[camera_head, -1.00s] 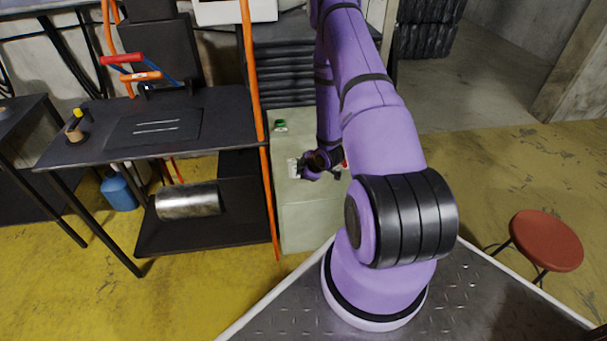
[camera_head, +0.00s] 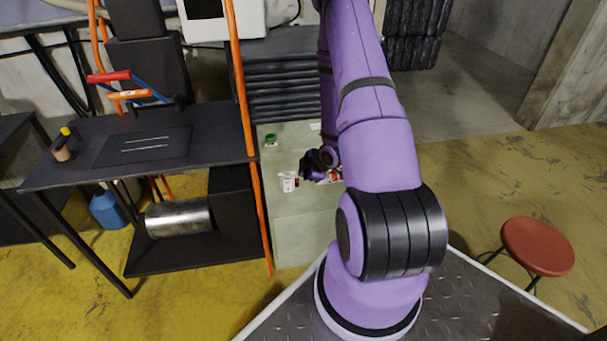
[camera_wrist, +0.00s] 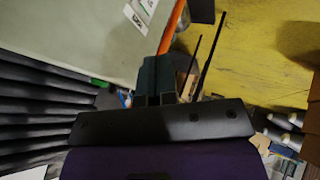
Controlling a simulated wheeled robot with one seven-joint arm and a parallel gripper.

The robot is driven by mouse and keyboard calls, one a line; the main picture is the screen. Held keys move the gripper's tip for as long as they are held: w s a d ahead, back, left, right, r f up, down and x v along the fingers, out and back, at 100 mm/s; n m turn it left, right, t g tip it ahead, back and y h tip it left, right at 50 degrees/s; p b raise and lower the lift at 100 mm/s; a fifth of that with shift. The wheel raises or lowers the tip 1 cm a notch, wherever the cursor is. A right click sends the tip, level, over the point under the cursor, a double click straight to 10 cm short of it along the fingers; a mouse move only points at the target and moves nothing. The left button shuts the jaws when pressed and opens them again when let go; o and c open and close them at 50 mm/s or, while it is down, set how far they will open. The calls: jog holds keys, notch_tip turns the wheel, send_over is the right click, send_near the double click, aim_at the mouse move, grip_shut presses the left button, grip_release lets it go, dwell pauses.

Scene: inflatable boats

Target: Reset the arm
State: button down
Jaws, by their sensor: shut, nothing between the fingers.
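My purple arm reaches from its base out over a pale green-grey cabinet (camera_head: 300,235). My gripper (camera_head: 307,170) is small and dark in the head view, over the cabinet top and close to the arm's far links. In the wrist view its dark teal fingers (camera_wrist: 153,72) are together, with nothing seen between them. A small white item (camera_head: 288,182) lies on the cabinet top just left of the gripper. A red and white item (camera_head: 329,178) is partly hidden behind my arm.
A green item (camera_head: 271,139) lies at the back of the cabinet top. An orange pole (camera_head: 246,110) stands between the cabinet and a black workbench (camera_head: 90,165). A red stool (camera_head: 538,246) stands at right. The yellow floor around the stool is mostly open.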

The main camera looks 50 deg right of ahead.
dwell(0.4)
jog(key=w+a+r+m+g+h, duration=0.1)
jog(key=w+r, duration=0.1)
jog(key=r, duration=0.6)
jog(key=w+a+r+m+h, duration=0.1)
jog(key=w+r, duration=0.2)
jog(key=r, duration=0.4)
jog(key=s+a+r+m, duration=0.1)
jog(key=a+r, duration=0.1)
jog(key=r, duration=0.3)
jog(key=s+a+r+m+h, duration=0.1)
jog(key=a+r, duration=0.1)
jog(key=r, duration=0.3)
jog(key=a+r+m, duration=0.1)
jog(key=a+r, duration=0.2)
jog(key=r, duration=0.3)
jog(key=s+a+r+m+y, duration=0.1)
jog(key=s+a+r+m, duration=0.1)
jog(key=s+a+r, duration=0.6)
jog(key=s+a+r+m+g+y, duration=0.1)
jog(key=s+a+r+m, duration=0.1)
jog(key=s+a+r, duration=0.6)
jog(key=s+a, duration=0.1)
jog(key=s, duration=0.6)
jog(key=shift+a+r+m+g, duration=0.15)
jog(key=shift+r+m+g, duration=0.15)
